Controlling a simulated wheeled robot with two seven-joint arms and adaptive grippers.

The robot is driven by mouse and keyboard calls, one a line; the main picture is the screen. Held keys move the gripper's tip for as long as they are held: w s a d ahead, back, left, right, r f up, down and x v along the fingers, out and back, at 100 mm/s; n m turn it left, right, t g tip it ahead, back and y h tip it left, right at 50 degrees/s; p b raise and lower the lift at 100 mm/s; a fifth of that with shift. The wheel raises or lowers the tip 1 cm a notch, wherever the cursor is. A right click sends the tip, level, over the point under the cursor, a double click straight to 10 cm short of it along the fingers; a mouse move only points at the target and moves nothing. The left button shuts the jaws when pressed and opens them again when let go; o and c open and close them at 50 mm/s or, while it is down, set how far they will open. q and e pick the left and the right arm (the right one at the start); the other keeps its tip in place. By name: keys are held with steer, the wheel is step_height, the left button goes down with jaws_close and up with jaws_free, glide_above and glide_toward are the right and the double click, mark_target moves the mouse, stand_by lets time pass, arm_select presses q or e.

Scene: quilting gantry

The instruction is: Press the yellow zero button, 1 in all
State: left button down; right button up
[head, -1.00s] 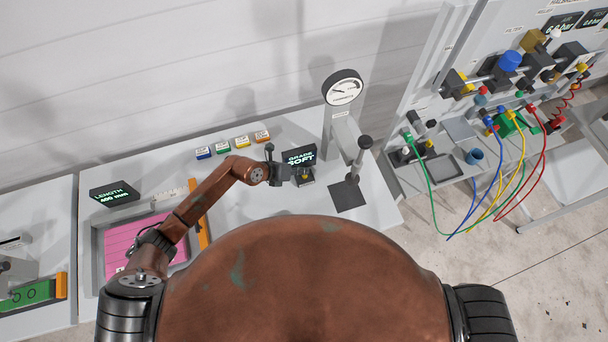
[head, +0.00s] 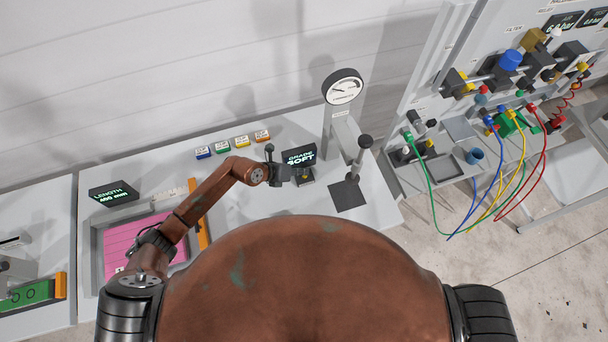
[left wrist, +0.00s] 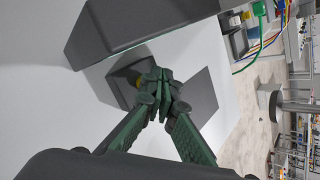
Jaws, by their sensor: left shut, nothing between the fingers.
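In the left wrist view, a small bit of yellow (left wrist: 138,82), which looks like the yellow zero button, shows on a grey box (left wrist: 118,80). Most of it is hidden behind my fingers. My left gripper (left wrist: 163,82) is shut and empty, with its fingertips over this box; I cannot tell whether they touch the button. In the head view my left gripper (head: 294,174) is in front of the display reading GRADE SOFT (head: 299,157), and the button cannot be made out there. My right gripper is not in view.
A gauge on a post (head: 343,88) and a lever (head: 362,150) by a dark square plate (head: 347,196) stand just right. Several small coloured blocks (head: 241,141) line the back. A pink pad (head: 135,240) lies left. A panel with hoses (head: 508,120) stands far right.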

arm_select(q)
steer(key=shift+f+b, duration=0.35)
steer(key=shift+f, duration=0.25)
stand_by(0.7)
stand_by(0.4)
steer(key=shift+r+p, duration=0.9)
steer(key=shift+p, duration=0.05)
steer(key=shift+r, duration=0.1)
